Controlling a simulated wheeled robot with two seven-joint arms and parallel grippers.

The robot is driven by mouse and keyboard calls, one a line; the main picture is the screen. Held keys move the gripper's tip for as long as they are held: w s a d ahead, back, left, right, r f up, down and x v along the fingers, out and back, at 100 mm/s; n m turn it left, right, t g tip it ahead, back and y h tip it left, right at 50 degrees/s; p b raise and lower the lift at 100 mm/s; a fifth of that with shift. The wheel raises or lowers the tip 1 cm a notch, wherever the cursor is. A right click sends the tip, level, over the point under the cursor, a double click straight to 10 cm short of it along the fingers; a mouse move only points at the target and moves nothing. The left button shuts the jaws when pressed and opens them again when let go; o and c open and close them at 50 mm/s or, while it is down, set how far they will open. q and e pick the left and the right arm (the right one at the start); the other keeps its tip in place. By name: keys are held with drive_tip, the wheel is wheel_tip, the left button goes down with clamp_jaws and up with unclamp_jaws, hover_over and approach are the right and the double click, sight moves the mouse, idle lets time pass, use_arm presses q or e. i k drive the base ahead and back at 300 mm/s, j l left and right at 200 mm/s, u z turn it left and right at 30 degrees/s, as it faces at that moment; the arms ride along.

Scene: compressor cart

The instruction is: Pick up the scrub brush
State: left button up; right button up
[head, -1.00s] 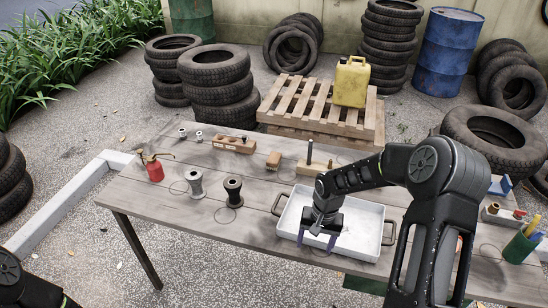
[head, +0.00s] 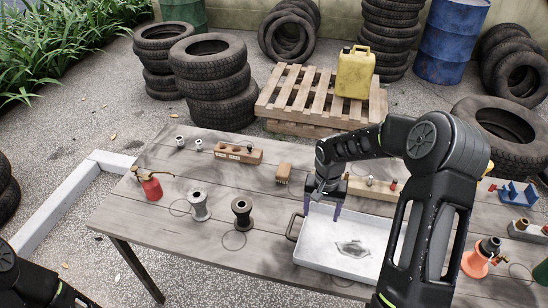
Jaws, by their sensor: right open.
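The scrub brush (head: 283,172), a small tan wooden block with pale bristles, lies on the wooden table (head: 150,215), behind and to the left of the white tray (head: 370,268). My right gripper (head: 323,211) points down above the tray's back left part, to the right of and nearer than the brush. Its two purple-grey fingers are apart with nothing between them. The brush is in full view and apart from the gripper. My left arm shows only at the bottom left; its gripper is out of the picture.
Two spools (head: 242,211) and a red oil can (head: 150,184) stand left of the tray. A wooden block with holes (head: 238,154) lies behind the brush. Another block with pegs (head: 372,187) is partly hidden by my right arm. An orange funnel-shaped item (head: 476,263) stands right.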

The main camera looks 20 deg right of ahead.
sight(283, 170)
drive_tip(key=i, duration=0.9)
